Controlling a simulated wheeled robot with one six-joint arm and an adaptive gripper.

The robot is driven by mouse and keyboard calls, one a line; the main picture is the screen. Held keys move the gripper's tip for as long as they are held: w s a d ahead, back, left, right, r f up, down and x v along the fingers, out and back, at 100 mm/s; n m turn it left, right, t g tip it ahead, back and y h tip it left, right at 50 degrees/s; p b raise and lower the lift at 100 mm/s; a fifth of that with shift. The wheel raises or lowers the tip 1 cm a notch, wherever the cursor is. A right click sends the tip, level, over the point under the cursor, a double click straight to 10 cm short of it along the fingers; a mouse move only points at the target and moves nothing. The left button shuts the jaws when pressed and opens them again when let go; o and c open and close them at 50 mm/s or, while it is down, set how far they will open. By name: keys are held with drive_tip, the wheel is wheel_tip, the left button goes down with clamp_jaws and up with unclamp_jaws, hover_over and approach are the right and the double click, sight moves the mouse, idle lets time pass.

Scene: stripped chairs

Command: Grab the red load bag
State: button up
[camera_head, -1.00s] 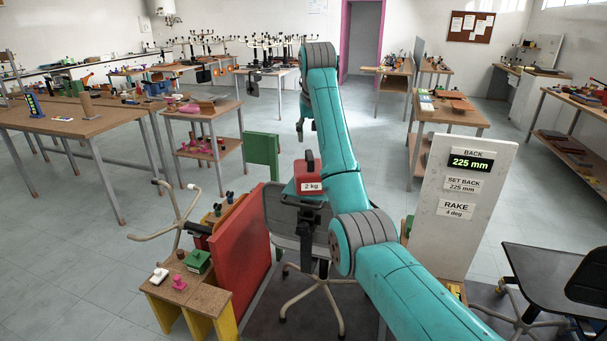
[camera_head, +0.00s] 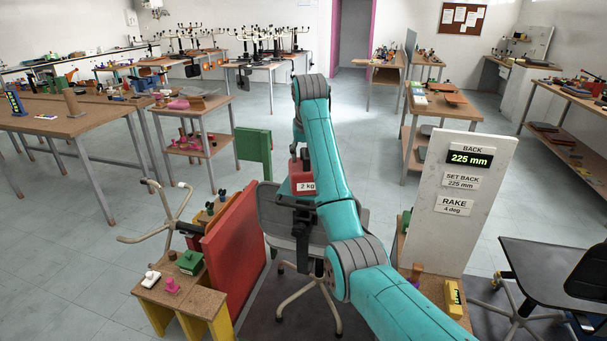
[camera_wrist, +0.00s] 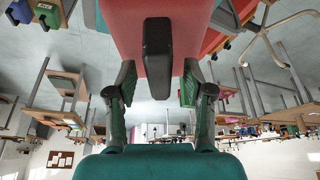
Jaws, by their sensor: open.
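The red load bag (camera_head: 303,179), marked 2 kg, sits upright on the seat area of a stripped grey chair (camera_head: 277,211). My arm hides its right side. In the wrist view, which is upside down, the red bag (camera_wrist: 120,22) fills the top. Its dark handle (camera_wrist: 157,58) points towards my gripper. My gripper (camera_wrist: 158,83) is open, with one finger on each side of the handle's end. A gap shows between each finger and the handle. In the head view, the gripper is mostly hidden by my arm.
A red panel (camera_head: 235,236) and a low wooden bench (camera_head: 178,294) stand left of the chair. A bent metal frame (camera_head: 163,222) rises behind the bench. A white display board (camera_head: 461,205) stands to the right. A black seat (camera_head: 548,273) is at the far right.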

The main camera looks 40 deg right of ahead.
clamp_jaws()
drive_tip(key=shift+r, duration=0.25)
